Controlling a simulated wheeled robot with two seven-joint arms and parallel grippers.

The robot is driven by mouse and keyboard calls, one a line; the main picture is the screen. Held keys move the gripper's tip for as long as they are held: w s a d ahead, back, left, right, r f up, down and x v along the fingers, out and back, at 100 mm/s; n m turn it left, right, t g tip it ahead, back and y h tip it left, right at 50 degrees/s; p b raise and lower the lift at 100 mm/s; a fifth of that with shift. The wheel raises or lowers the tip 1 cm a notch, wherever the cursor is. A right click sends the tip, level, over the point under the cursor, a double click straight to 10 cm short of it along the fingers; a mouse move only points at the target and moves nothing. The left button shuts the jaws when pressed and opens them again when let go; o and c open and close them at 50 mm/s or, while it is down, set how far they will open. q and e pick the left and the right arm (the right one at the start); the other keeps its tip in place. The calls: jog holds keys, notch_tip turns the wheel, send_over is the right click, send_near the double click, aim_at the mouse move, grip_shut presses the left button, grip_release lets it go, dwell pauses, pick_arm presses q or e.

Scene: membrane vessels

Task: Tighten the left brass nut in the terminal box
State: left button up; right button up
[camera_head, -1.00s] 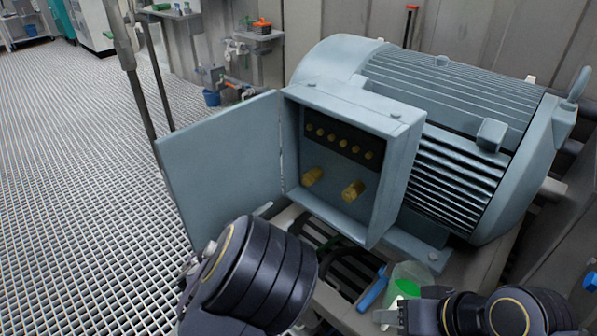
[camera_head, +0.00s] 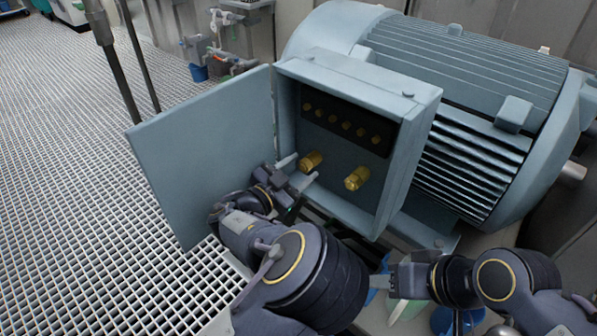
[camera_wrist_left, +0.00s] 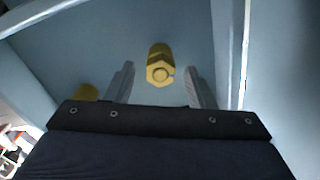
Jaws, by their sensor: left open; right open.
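The grey-blue terminal box (camera_head: 408,165) is open, with its door (camera_head: 205,145) swung out to the left. Two brass nuts sit low inside it: the left brass nut (camera_head: 312,159) and the right brass nut (camera_head: 357,179). My left gripper (camera_head: 298,170) is open at the left nut, with its fingertips to either side of it in the picture. In the left wrist view a brass nut (camera_wrist_left: 160,66) stands centred between and a little beyond the open fingers (camera_wrist_left: 160,85); another brass part (camera_wrist_left: 86,92) is partly hidden at left. My right gripper (camera_head: 376,283) is open below the box.
A row of several small brass terminals (camera_head: 345,127) lies above the nuts. The large motor (camera_head: 450,70) fills the right behind the box. A translucent container (camera_head: 405,310) is partly hidden by my right arm. Grating floor (camera_head: 60,200) is free at left.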

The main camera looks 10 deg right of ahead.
pick_arm(q)
jog(key=shift+c, duration=0.4)
jog(key=c, duration=0.9)
jog(key=shift+w+a+f, duration=0.25)
jog(key=shift+a+f, duration=0.15)
jog(key=shift+s+d+r+m, duration=0.1)
jog(key=shift+d+r+m, duration=0.1)
jog(key=shift+m, duration=0.5)
jog(key=shift+s+d+m+b, duration=0.1)
jog(key=shift+d+m+b, duration=0.1)
jog(key=shift+m+b, duration=0.75)
jog(key=shift+r+m, duration=0.15)
jog(key=shift+m, duration=0.3)
jog(key=shift+d+r, duration=0.1)
